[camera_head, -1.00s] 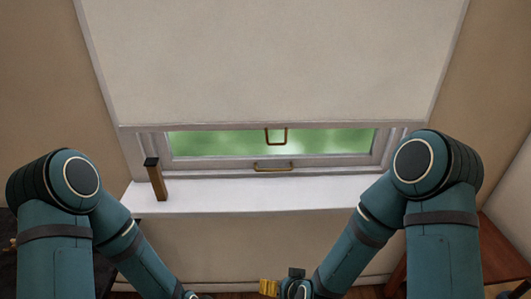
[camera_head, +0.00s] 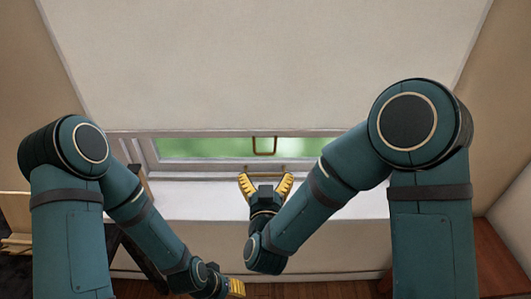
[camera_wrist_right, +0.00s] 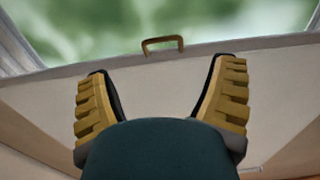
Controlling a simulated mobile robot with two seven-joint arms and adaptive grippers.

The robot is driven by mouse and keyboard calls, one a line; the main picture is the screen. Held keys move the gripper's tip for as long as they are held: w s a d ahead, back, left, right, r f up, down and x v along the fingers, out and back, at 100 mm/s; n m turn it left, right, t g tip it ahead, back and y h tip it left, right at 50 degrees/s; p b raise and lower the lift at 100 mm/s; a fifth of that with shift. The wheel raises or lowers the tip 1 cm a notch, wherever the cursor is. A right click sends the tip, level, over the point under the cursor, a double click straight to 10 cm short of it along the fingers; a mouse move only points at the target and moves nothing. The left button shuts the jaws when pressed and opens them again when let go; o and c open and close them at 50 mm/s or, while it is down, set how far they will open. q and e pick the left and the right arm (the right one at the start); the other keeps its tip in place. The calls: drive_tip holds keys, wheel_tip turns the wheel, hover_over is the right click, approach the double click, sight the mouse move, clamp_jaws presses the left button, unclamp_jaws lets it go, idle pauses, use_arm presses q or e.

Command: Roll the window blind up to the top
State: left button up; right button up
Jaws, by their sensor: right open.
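The cream window blind (camera_head: 270,70) covers most of the window, with its bottom bar just above a strip of green glass. A brown U-shaped handle (camera_head: 264,148) hangs from the middle of that bar. My right gripper (camera_head: 266,180) is open and empty, its yellow fingers spread just below the handle and apart from it. In the right wrist view, the open fingers (camera_wrist_right: 162,95) frame a brown handle (camera_wrist_right: 162,43) beyond their tips; I cannot tell which handle it is. My left gripper (camera_head: 235,288) is low at the bottom edge, mostly hidden, with only a yellow part showing.
A second brown handle on the lower window frame is mostly hidden behind my right gripper. The white sill (camera_head: 340,205) runs below the window. A brown wooden surface (camera_head: 490,250) stands at the right.

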sight(266, 154)
drive_tip(key=w, duration=0.9)
drive_tip(key=shift+w, duration=0.2)
drive_tip(key=c, duration=1.1)
drive_tip(key=shift+d+r, duration=0.1)
